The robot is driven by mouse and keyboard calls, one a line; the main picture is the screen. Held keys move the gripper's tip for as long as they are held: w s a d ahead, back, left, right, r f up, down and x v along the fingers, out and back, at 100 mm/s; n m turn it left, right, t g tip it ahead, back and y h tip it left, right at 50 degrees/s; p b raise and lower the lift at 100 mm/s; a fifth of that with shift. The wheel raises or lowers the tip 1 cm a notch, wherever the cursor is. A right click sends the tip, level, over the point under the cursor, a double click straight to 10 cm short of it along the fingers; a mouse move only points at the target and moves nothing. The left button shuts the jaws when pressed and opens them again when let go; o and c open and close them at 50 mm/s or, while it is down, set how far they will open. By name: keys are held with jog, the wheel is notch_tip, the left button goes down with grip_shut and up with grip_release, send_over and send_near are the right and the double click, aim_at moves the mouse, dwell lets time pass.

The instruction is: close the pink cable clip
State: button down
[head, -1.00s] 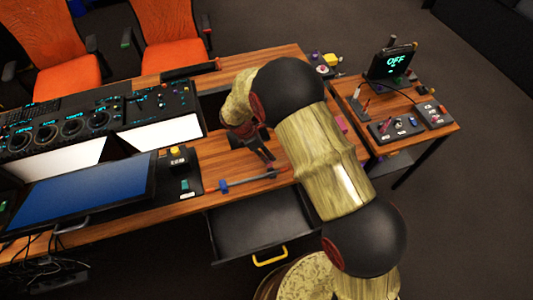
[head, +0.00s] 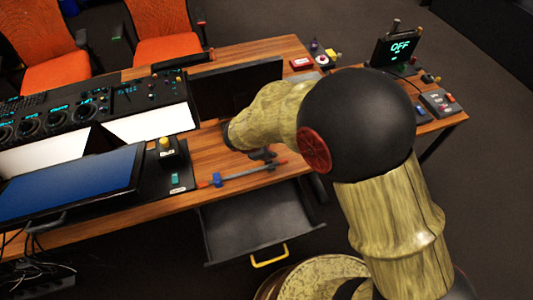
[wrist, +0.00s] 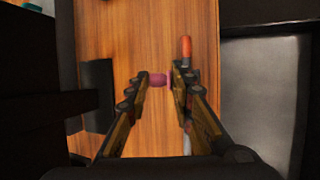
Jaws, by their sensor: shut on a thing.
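The pink cable clip (wrist: 158,79) shows in the wrist view between my fingers, beside a thin rod. The rod (head: 245,174) lies along the table's front edge in the head view and carries a blue clip (head: 217,180). My gripper (head: 263,154) is mostly hidden by my wrist there, close to the rod's right part.
An open dark drawer (head: 258,221) with a yellow handle (head: 269,256) sticks out below the table edge. A dark monitor (head: 237,88) stands behind my wrist. Bare wooden tabletop (head: 207,153) lies between.

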jog(key=shift+s+f+t+b, duration=0.1)
jog(key=shift+s+t+b, duration=0.35)
jog(key=shift+b, duration=1.7)
jog(key=shift+s+d+m+t+b, duration=0.15)
jog(key=shift+s+m+t+b, duration=0.15)
jog(key=shift+t+b, duration=0.65)
jog(key=shift+s+d+f+m+t+y+b, duration=0.15)
jog(key=shift+s+f+t+y+b, duration=0.1)
jog(key=shift+s+t+b, duration=0.25)
jog(key=shift+s+d+f+m+t+y+b, duration=0.15)
jog(key=shift+s+t+y, duration=0.15)
jog(key=shift+t, duration=0.4)
jog(key=s+f+t, duration=0.1)
jog(key=t, duration=0.2)
jog(key=shift+s+d+f+m, duration=0.2)
jog(key=shift+s+f+m, duration=0.15)
jog(key=shift+m, duration=0.05)
jog(key=shift+s+d+f+m+t, duration=0.1)
jog(key=shift+s+f+m+t, duration=0.3)
jog(key=shift+t, duration=0.35)
jog(key=shift+s+d+f+m+t, duration=0.1)
jog(key=shift+f+m+t, duration=0.1)
jog(key=shift+f+t, duration=0.4)
jog(key=shift+r+t, duration=0.1)
jog(key=shift+t, duration=0.15)
